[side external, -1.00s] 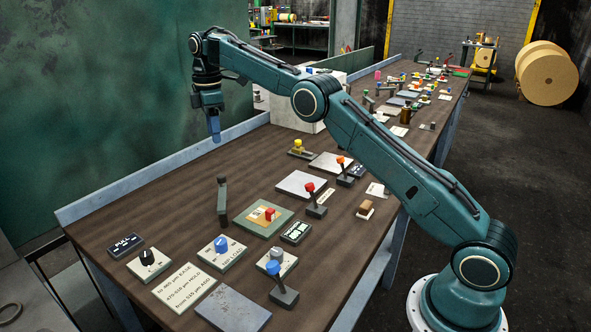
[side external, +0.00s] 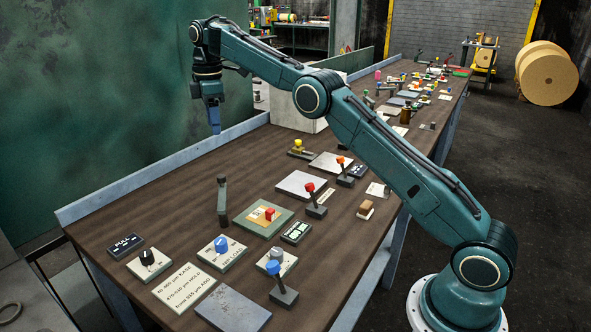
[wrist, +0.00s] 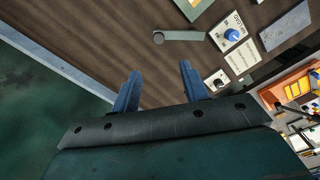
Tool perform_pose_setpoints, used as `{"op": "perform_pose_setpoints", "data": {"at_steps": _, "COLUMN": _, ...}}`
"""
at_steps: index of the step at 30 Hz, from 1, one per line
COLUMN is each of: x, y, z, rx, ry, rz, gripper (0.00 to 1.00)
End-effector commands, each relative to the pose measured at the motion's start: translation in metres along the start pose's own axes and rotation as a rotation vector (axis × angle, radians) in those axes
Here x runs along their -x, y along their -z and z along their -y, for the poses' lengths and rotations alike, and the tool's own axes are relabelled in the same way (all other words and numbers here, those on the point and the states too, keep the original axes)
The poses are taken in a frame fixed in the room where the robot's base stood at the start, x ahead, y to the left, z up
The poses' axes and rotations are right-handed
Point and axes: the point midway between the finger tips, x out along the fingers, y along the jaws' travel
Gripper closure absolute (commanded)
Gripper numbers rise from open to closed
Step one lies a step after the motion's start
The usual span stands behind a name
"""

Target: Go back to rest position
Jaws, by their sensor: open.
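My gripper (side external: 214,118) hangs pointing down above the back edge of the brown table (side external: 150,205), well clear of the controls. In the wrist view its two blue fingers (wrist: 156,88) stand apart with nothing between them. The gripper is open and empty. My arm stretches from the right side of the picture up and across the table to the far left.
A dark upright lever (side external: 222,200), a blue knob (side external: 221,245), a black knob (side external: 147,258) and a red button (side external: 269,214) stand on the table. A white box (side external: 290,110) is behind my arm. A green wall (side external: 90,100) is at left.

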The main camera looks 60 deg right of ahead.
Motion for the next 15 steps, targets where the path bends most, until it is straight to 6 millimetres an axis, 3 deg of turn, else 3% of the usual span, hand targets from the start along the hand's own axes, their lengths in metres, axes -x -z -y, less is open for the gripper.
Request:
{"op": "perform_pose_setpoints", "data": {"at_steps": 8, "x": 0.044, "y": -0.008, "z": 0.024, "rx": -0.098, "ry": -0.043, "rz": -0.027, "gripper": 0.55}}
{"op": "perform_pose_setpoints", "data": {"at_steps": 15, "x": 0.080, "y": -0.021, "z": 0.057, "rx": -0.203, "ry": -0.082, "rz": -0.058, "gripper": 0.55}}
